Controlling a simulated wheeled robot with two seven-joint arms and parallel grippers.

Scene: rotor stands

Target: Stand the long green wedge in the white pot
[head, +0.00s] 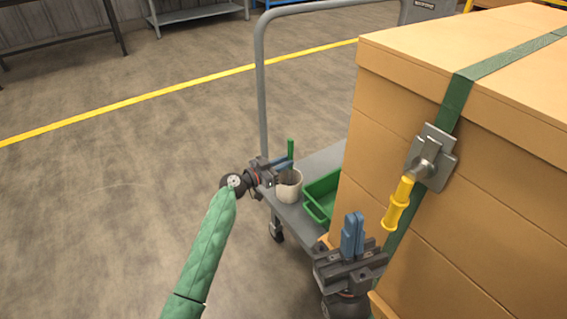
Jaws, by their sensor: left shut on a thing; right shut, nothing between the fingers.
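The long green wedge (290,148) is upright, its upper part showing above the blue fingers of my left gripper (287,163). That gripper is shut on it, directly over the white pot (289,190). The fingers hide the wedge's lower part, so I cannot tell whether its end is inside the pot. The pot stands upright near the left edge of the grey cart (318,164). My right gripper (352,232) is shut and empty, with its fingers pointing up, in front of the large cardboard box.
A green tray (321,198) sits on the cart just right of the pot. The large box (480,190), with a green strap and yellow handle (398,203), fills the right side. The cart's grey handle rail (261,90) rises behind the pot. Open floor lies to the left.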

